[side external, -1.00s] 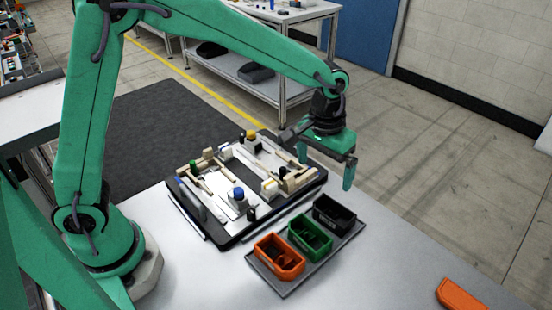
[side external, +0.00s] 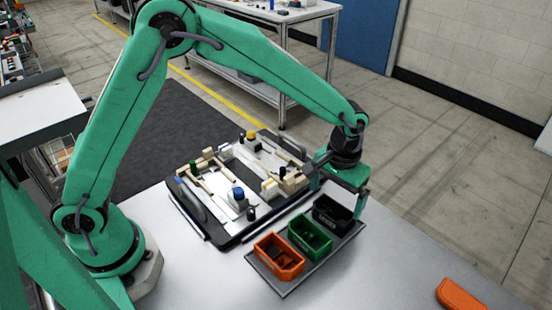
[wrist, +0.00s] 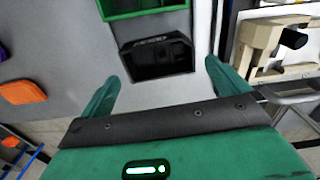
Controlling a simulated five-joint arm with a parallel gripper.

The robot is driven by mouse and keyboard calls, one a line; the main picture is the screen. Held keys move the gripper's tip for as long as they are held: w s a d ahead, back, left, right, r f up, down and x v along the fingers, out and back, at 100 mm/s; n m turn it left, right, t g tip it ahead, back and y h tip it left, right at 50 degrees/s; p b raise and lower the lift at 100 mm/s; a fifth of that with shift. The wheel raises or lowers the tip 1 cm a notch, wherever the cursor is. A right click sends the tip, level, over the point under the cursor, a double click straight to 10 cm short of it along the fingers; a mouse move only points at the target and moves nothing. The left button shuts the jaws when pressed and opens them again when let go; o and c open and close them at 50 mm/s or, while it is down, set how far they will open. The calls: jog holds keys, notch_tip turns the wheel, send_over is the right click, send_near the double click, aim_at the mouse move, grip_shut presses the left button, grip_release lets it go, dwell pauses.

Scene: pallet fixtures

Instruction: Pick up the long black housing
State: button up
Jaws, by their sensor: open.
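My gripper (side external: 342,194) is low over the back end of the bin tray, beside the black bin (side external: 331,212). In the wrist view, my gripper (wrist: 162,72) is open. Its two green fingers are well apart with nothing between the tips, and the black bin (wrist: 158,62) lies just beyond them. Dark shapes show inside the bin, but I cannot make out whether one is the long black housing. No long black housing can be clearly told apart in either view.
The green bin (side external: 310,236) and orange bin (side external: 279,257) share the grey tray (side external: 290,288) with the black bin. The dark pallet (side external: 222,246) with fixtures is left of my gripper. An orange piece (side external: 462,294) lies at the right.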

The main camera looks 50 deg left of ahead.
aim_at(333, 210)
jog(key=shift+f, duration=0.1)
jog(key=shift+f, duration=2.5)
jog(key=shift+c, duration=0.2)
jog(key=c, duration=0.7)
